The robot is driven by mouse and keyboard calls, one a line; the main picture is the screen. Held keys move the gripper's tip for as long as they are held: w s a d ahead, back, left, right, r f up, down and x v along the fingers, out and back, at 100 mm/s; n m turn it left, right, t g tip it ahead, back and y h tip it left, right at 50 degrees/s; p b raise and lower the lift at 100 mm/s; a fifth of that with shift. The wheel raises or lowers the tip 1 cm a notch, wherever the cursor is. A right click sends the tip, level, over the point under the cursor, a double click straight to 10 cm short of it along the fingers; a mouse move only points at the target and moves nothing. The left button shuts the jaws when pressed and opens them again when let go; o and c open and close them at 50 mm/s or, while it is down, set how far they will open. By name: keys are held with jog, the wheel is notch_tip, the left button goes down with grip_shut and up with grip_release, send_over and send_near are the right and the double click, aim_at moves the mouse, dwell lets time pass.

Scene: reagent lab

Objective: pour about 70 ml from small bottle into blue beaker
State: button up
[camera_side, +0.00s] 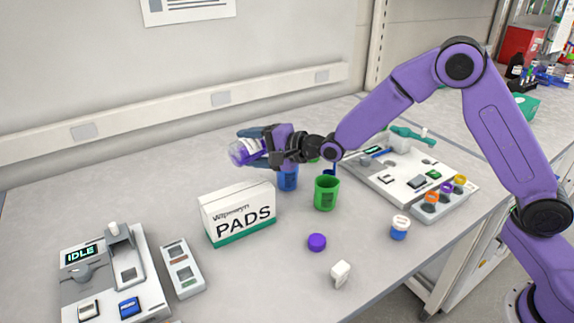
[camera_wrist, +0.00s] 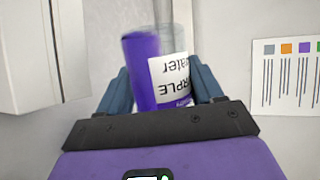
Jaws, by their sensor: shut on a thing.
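My gripper (camera_side: 254,148) is shut on the small bottle (camera_side: 241,153), which is clear with purple liquid and a white label. The bottle is tipped well over, close to lying flat, above the bench in the side view. In the wrist view the bottle (camera_wrist: 166,85) sits between the fingers of my gripper (camera_wrist: 161,82), its label reading upside down and the purple liquid lying along its left side. The blue beaker (camera_side: 287,180) stands on the bench below my gripper, partly hidden. No stream of liquid shows. A loose purple cap (camera_side: 317,242) lies on the bench.
A green beaker (camera_side: 327,193) stands right of the blue one. The PADS box (camera_side: 238,213) is in front. An instrument reading IDLE (camera_side: 85,255) is at front left.

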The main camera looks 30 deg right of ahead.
jog(key=shift+r+m, duration=0.1)
jog(key=shift+m, duration=0.3)
dwell(0.8)
jog(key=shift+a+n, duration=0.15)
jog(key=shift+n, duration=0.25)
jog(key=shift+s+a+f+n+h, duration=0.1)
jog(key=shift+f+n+h, duration=0.35)
jog(key=shift+f, duration=0.2)
jog(key=shift+s+a+r+n+h, duration=0.15)
jog(key=shift+a+n+h, duration=0.15)
jog(key=shift+n, duration=0.25)
jog(key=shift+g, duration=0.3)
jog(key=shift+d+r+n+h, duration=0.15)
jog(key=shift+n+h, duration=0.1)
jog(key=shift+n, duration=0.15)
jog(key=shift+d+n+h, duration=0.1)
jog(key=shift+n+h, duration=0.2)
dwell(0.5)
